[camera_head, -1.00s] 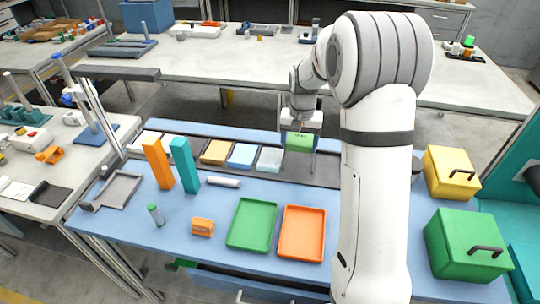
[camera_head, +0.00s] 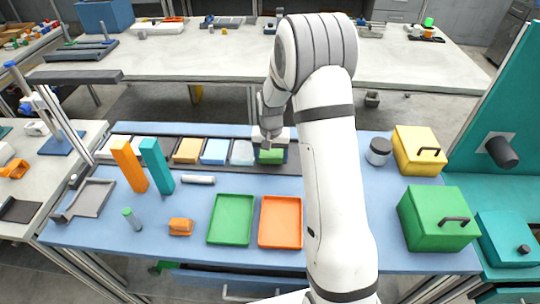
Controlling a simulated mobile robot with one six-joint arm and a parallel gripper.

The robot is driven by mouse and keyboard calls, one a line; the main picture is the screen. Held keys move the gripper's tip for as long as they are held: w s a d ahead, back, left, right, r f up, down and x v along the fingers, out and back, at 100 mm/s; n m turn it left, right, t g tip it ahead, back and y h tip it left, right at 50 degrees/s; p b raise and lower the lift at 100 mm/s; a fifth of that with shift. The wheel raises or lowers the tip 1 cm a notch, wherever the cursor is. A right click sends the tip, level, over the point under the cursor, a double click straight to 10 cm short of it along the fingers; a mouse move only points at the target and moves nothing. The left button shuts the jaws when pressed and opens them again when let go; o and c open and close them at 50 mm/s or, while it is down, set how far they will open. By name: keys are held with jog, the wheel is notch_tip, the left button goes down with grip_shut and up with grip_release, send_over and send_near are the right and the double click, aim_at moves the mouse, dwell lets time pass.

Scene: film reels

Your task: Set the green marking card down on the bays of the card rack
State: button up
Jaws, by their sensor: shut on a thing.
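The green marking card (camera_head: 270,158) is held in my gripper (camera_head: 270,143), which is shut on it. The card is over the dark card rack (camera_head: 292,164), just right of a pale grey-blue card (camera_head: 242,153) in the rack. It looks very low over the rack; I cannot tell whether it touches. The gripper and my arm hide part of the rack's right end. A light blue card (camera_head: 215,151) and a tan card (camera_head: 187,150) also lie in the rack.
An orange upright block (camera_head: 129,166) and a teal one (camera_head: 157,166) stand in front of the rack. Green (camera_head: 231,220) and orange (camera_head: 281,222) trays lie nearer. A lidded jar (camera_head: 379,151), a yellow box (camera_head: 418,150) and a green box (camera_head: 436,220) stand at right.

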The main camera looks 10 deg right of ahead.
jog(key=shift+f+b, duration=0.4)
jog(key=shift+f, duration=0.2)
jog(key=o, duration=0.8)
jog(key=shift+r, duration=0.1)
jog(key=shift+r, duration=0.1)
jog(key=shift+w+r+p, duration=0.1)
jog(key=shift+r+p, duration=0.15)
jog(key=shift+p, duration=0.15)
notch_tip(320, 180, up, 12)
jog(key=s+r+n+t, duration=0.1)
jog(key=s+r, duration=0.1)
jog(key=s, duration=0.7)
jog(key=s+a+r+n, duration=0.1)
jog(key=s+r, duration=0.2)
jog(key=s, duration=0.6)
jog(key=s+r+n+t, duration=0.1)
jog(key=s+r, duration=0.2)
jog(key=s, duration=0.7)
jog(key=shift+s+a+n+t, duration=0.1)
jog(key=shift+a+n+t, duration=0.2)
jog(key=shift+a, duration=0.1)
